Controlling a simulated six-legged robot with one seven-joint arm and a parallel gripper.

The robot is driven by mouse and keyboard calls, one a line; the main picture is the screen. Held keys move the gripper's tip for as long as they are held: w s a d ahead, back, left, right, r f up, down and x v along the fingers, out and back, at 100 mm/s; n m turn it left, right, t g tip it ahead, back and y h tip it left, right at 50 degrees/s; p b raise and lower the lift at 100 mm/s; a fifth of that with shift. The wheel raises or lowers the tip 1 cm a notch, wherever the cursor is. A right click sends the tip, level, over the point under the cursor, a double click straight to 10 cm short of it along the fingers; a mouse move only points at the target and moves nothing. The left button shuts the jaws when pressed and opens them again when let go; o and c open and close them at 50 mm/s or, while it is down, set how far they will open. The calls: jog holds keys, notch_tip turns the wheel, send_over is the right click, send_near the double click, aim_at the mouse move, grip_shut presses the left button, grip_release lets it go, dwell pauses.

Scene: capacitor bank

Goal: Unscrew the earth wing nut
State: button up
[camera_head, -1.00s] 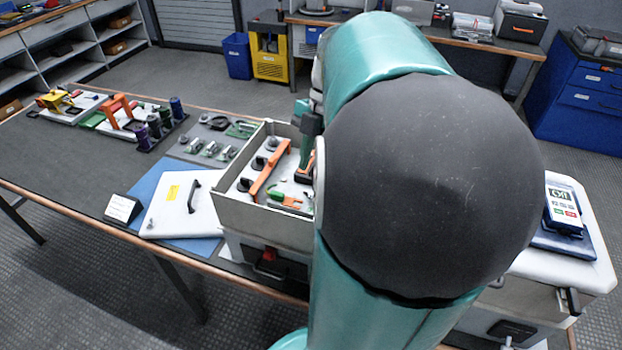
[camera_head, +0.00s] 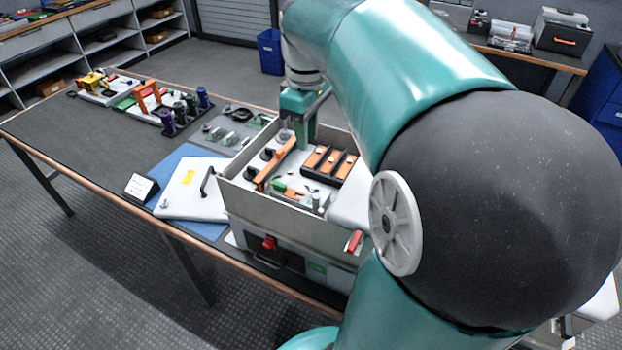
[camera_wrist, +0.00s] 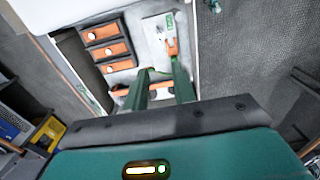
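The open grey box (camera_head: 270,214) stands on the bench with its fittings showing. Inside it, a green part (camera_head: 279,185) with an orange piece lies near the front. They also show in the wrist view as a green part (camera_wrist: 174,58) and an orange piece (camera_wrist: 171,45). I cannot make out the earth wing nut for certain; it is too small. My gripper (camera_head: 299,140) points down over the back of the box, behind the orange bar (camera_head: 270,170). In the wrist view my gripper (camera_wrist: 162,68) has its two green fingers apart, with nothing seen between them.
Orange-and-black blocks (camera_head: 328,163) sit in the box's back right. Its walls stand up around the fittings. A white lid (camera_head: 185,200) with a black handle lies on a blue mat to the left. A small sign (camera_head: 140,186) stands beside it.

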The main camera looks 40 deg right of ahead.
aim_at(306, 184)
notch_tip(306, 184, down, 13)
jog(key=shift+w+a, duration=0.1)
dwell(0.3)
jog(key=shift+c, duration=0.3)
